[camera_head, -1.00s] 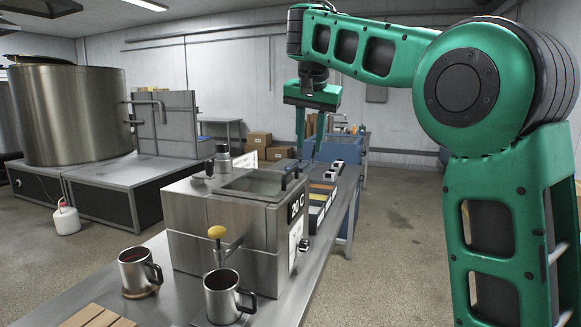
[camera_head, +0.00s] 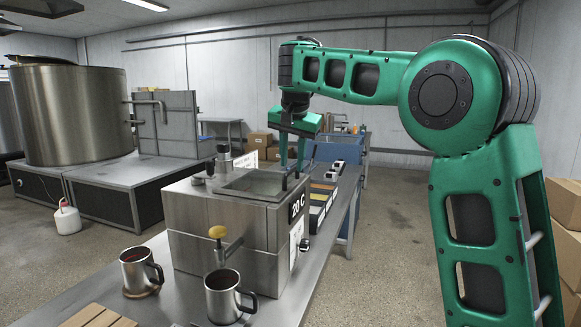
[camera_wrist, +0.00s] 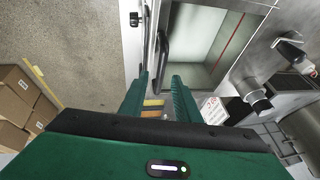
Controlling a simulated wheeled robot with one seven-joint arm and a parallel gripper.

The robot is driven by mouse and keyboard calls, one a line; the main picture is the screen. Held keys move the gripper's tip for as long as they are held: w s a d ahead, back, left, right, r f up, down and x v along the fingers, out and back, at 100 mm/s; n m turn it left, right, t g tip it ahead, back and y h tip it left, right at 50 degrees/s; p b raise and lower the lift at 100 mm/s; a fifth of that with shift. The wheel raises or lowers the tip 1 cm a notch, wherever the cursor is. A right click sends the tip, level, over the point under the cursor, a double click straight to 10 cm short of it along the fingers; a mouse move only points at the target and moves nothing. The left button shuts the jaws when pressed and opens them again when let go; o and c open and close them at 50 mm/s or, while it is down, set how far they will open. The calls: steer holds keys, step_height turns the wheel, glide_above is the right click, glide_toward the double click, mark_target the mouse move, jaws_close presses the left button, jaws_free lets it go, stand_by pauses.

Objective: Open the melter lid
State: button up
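The melter (camera_head: 215,225) is a steel box on the bench with "20 C" on its right side. Its lid (camera_head: 262,184) has a clear window, lies flat and looks closed. The lid's black handle (camera_head: 284,181) is at the lid's right edge. In the wrist view, the handle (camera_wrist: 165,45) lies beside the lid window (camera_wrist: 205,48). My gripper (camera_wrist: 160,80) is open, its two green fingers apart, with the handle's near end in line with the gap. In the head view, my gripper (camera_head: 291,165) is just above and behind the handle; contact cannot be told.
A steel cylinder fitting (camera_head: 223,160) rises behind the lid. Coloured blocks (camera_head: 322,190) line the bench beyond. Cardboard boxes (camera_wrist: 18,105) stand on the floor.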

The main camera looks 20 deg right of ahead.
steer(key=shift+x, duration=0.75)
steer(key=shift+c, duration=0.2)
jaws_close()
steer(key=shift+d+r, duration=0.1)
